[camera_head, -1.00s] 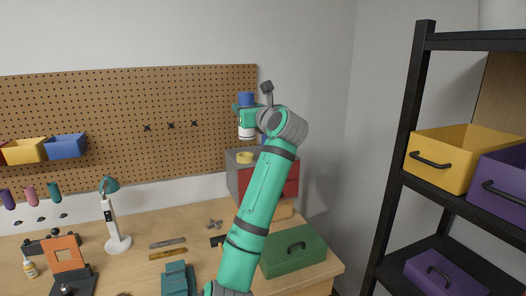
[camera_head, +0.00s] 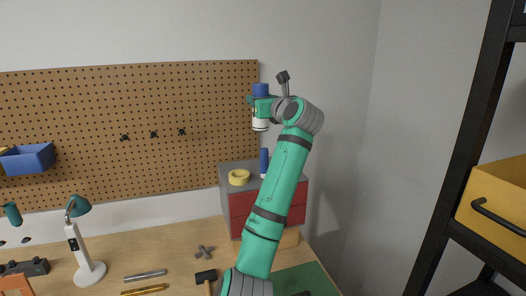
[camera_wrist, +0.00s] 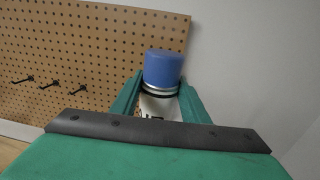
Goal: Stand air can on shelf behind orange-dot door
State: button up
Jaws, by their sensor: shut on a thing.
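The air can (camera_head: 261,124) has a white body and a blue cap. My gripper (camera_head: 260,107) is shut on it and holds it upright in the air, in front of the pegboard's right edge. In the wrist view the can (camera_wrist: 163,70) shows its blue cap between my green fingers (camera_wrist: 160,100); part of its body is hidden behind the dark bar of my gripper. No door with an orange dot is visible in these frames.
A grey cabinet with red drawers (camera_head: 242,207) stands on the workbench (camera_head: 195,234), with yellow tape (camera_head: 239,177) and a blue-capped item (camera_head: 264,161) on top. A black shelf rack (camera_head: 463,150) with a yellow bin (camera_head: 497,205) stands at right. A lamp (camera_head: 85,245) stands left.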

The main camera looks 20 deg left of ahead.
aim_at(260, 131)
jog(key=f, duration=1)
jog(key=shift+s+f, duration=0.25)
notch_tip(260, 131, down, 4)
jog(key=shift+a+r, duration=0.1)
jog(key=shift+a, duration=0.05)
jog(key=o, duration=1.3)
jog(key=shift+w+f, duration=0.1)
jog(key=shift+f, duration=0.1)
jog(key=shift+d, duration=0.2)
jog(key=shift+r, duration=0.15)
